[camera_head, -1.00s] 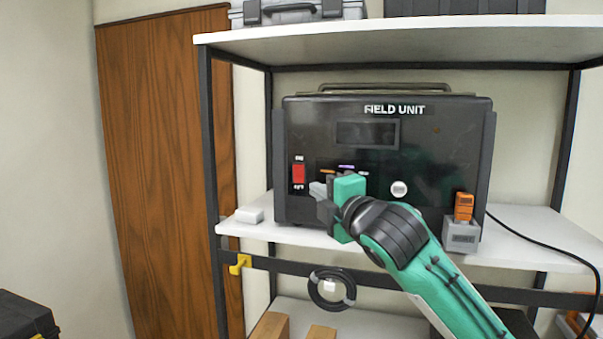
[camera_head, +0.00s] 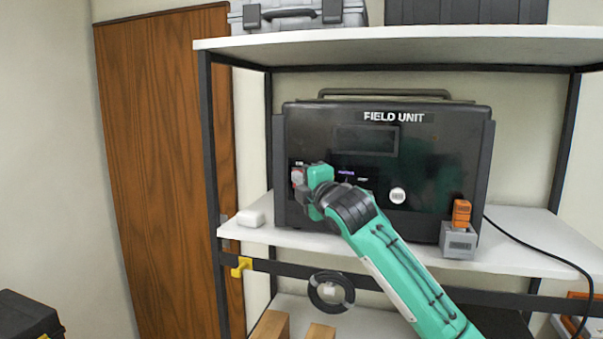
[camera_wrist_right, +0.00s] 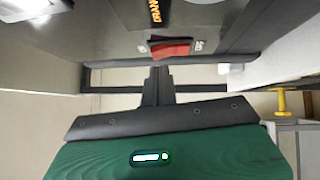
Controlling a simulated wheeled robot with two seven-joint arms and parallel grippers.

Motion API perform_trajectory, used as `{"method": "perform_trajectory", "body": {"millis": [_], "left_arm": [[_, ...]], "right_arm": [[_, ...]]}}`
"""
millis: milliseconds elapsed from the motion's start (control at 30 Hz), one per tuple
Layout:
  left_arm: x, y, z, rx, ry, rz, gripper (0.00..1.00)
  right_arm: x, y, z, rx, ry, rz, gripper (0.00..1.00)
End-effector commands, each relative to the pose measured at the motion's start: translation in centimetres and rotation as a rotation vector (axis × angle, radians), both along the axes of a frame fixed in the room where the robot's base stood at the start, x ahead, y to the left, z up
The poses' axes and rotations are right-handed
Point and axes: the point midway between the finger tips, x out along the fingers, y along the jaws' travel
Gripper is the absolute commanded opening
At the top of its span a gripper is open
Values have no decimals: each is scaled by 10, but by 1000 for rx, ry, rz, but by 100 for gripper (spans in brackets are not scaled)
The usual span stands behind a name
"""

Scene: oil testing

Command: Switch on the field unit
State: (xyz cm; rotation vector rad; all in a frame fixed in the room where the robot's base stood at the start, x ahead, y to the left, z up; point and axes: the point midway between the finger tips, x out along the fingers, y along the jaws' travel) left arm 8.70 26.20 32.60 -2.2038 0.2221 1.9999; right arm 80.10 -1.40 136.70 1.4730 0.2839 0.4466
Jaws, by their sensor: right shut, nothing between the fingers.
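The black field unit (camera_head: 440,150) stands on the middle shelf, and its display (camera_head: 367,139) is dark. Its red rocker switch is at the left of the front panel, mostly hidden behind my right gripper (camera_head: 299,182) in the head view. In the right wrist view the red switch (camera_wrist_right: 171,47) shows just beyond the tips of my right gripper (camera_wrist_right: 158,72). The fingers are shut with nothing between them. They are at the switch, but I cannot tell whether they touch it. My left gripper is not in view.
A round white knob (camera_head: 397,195) is on the panel, right of my arm. A grey block with an orange part (camera_head: 459,240) stands at the shelf's right front. A coiled black cable (camera_head: 331,304) hangs below.

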Motion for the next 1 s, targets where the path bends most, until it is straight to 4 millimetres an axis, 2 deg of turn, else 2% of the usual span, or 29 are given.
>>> {"method": "perform_trajectory", "body": {"millis": [133,500,700,767,1000], "left_arm": [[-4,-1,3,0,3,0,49],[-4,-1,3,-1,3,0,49],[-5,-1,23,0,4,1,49],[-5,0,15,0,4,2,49],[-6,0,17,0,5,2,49]], "right_arm": [[7,-2,2,2,1,0,0],[9,-3,2,2,1,0,0],[13,-5,9,13,45,0,0],[13,-4,2,13,42,1,0],[12,-4,4,13,40,1,0]]}}
